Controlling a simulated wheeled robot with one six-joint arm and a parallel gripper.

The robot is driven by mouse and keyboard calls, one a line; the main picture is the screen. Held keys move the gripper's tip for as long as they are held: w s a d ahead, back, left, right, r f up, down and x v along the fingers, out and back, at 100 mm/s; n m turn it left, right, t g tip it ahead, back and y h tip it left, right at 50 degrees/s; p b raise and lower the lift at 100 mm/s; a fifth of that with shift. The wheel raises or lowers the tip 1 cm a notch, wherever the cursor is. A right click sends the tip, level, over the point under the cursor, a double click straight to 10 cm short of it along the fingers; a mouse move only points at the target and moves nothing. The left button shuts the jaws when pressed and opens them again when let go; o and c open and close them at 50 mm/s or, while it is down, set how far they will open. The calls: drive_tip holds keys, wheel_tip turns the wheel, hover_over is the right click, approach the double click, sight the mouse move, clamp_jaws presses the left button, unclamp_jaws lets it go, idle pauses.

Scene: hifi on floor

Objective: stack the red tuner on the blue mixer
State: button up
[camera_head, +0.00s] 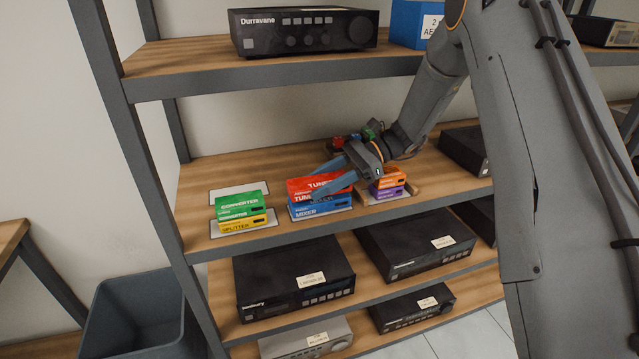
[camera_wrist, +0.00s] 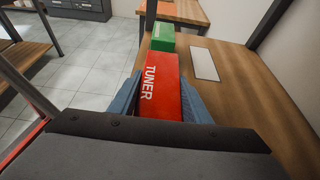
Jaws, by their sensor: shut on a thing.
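The red tuner (camera_head: 303,186) is between the blue fingers of my gripper (camera_head: 322,182), which is shut on it. The blue mixer (camera_head: 320,208) sits on the middle shelf directly below the tuner. The two line up closely, but I cannot tell whether they touch. The mixer is hidden in the wrist view.
A green converter (camera_head: 238,204) sits on a yellow splitter (camera_head: 248,223) to the left. An orange box (camera_head: 392,177) on a purple box (camera_head: 385,192) stands close on the right. A blank white card (camera_head: 238,193) lies behind the converter. The upper shelf (camera_head: 190,62) hangs above.

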drive_tip(key=shift+f, duration=0.6)
idle(1.0)
drive_tip(key=o, duration=1.3)
drive_tip(key=shift+d, duration=0.1)
drive_tip(key=b+v, duration=0.3)
drive_tip(key=v, duration=0.4)
drive_tip(key=shift+w+d, duration=0.1)
drive_tip(key=shift+d, duration=0.1)
drive_tip(key=shift+d+r, duration=0.15)
drive_tip(key=shift+r, duration=0.1)
